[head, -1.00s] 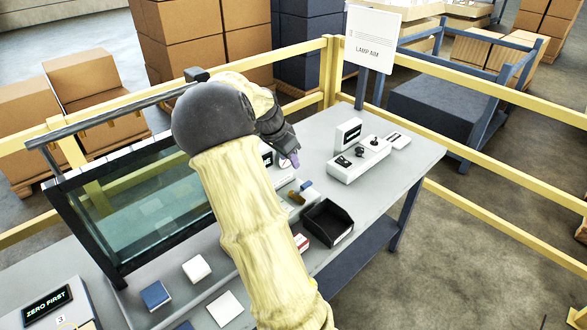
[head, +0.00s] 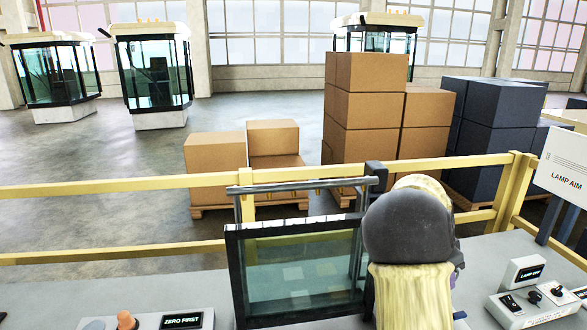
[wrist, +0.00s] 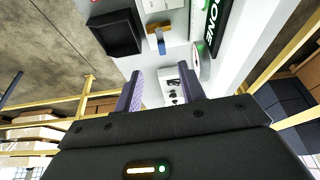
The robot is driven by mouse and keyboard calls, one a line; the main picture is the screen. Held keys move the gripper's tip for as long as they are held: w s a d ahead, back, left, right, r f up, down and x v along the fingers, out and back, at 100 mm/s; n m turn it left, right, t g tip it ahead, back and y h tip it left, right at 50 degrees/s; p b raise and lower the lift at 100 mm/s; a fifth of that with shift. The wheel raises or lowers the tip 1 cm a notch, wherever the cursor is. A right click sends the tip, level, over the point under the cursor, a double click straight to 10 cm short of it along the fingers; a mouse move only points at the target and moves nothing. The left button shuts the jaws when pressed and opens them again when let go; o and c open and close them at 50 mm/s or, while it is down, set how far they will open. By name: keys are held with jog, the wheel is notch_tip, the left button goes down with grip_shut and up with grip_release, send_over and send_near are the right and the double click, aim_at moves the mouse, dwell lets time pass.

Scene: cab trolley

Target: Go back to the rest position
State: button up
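My gripper (wrist: 166,92) shows in the wrist view with its two purple-padded fingers spread apart and nothing between them. Beyond the fingers lies the grey bench top with a white control box (wrist: 173,85), small in the gap. In the head view my gripper is mostly hidden behind my own arm, above the right part of the bench (head: 480,255). The white control box with knobs (head: 535,303) also shows there at the lower right, with a small "LAMP OFF" display (head: 523,273).
A framed glass panel (head: 300,265) stands on the bench left of my arm. A yellow railing (head: 120,190) runs behind the bench. A "LAMP AIM" sign (head: 567,165) stands at the right. A black open tray (wrist: 112,32) lies on the bench. Stacked boxes (head: 365,110) stand beyond the railing.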

jog(key=s+a+n+y+p, duration=0.1)
jog(key=s+a+n, duration=0.4)
jog(key=a, duration=0.3)
jog(key=s+a+n+t+y+p, duration=0.1)
jog(key=s+a+n+p, duration=0.1)
jog(key=s+a+n, duration=0.4)
jog(key=s+a+f+n+t+y+p, duration=0.1)
jog(key=s+a+n, duration=0.4)
jog(key=a, duration=0.7)
jog(key=shift+s+y+p, duration=0.4)
jog(key=shift+s+y, duration=0.2)
jog(key=shift+a+f, duration=0.1)
